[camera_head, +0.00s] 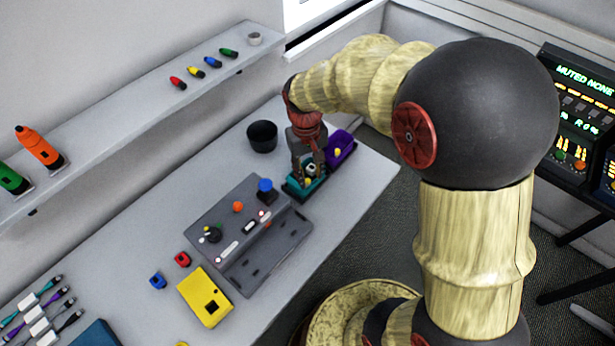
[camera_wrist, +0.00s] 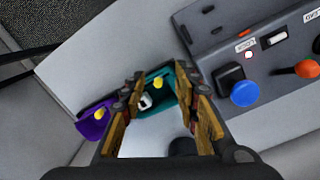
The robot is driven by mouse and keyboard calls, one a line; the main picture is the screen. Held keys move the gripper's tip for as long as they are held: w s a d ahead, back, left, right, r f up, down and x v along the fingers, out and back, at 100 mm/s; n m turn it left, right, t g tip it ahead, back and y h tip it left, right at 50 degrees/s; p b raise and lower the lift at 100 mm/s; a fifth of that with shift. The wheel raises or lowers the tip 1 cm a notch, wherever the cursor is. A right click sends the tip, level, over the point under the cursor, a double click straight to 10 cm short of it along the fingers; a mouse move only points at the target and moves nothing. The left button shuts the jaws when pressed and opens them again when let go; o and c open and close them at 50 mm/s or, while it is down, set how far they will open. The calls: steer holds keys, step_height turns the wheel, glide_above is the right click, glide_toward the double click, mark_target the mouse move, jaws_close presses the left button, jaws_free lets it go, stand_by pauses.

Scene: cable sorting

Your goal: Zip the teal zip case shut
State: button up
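The teal zip case (camera_head: 293,188) stands near the far right end of the bench in the head view, partly hidden by my gripper (camera_head: 309,166). In the wrist view the teal case (camera_wrist: 183,88) lies beyond my fingertips, and its top looks open. A yellow piece (camera_wrist: 158,83) and a small white piece (camera_wrist: 146,101) show at it. My gripper (camera_wrist: 165,85) points down over the case with its two fingers apart and nothing seen held between them. I cannot tell whether a finger touches the case.
A purple case (camera_head: 341,147) stands close beside the teal one, with a yellow piece at it. A black cup (camera_head: 262,136) is to the left. A grey control panel (camera_head: 230,222) with a blue knob (camera_head: 265,186) lies nearby. The bench edge is close on the right.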

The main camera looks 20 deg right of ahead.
mark_target(308, 179)
steer(key=w, duration=0.3)
steer(key=shift+r+t, duration=0.3)
steer(key=shift+r, duration=0.1)
steer(key=shift+w+d+f+b, duration=0.15)
steer(key=shift+f+b, duration=0.3)
steer(key=shift+f, duration=1.4)
steer(key=shift+s+d+f+b, duration=0.1)
steer(key=shift+f+b, duration=0.35)
steer(key=shift+f, duration=1.4)
steer(key=shift+c, duration=0.3)
steer(key=c, duration=0.7)
jaws_close()
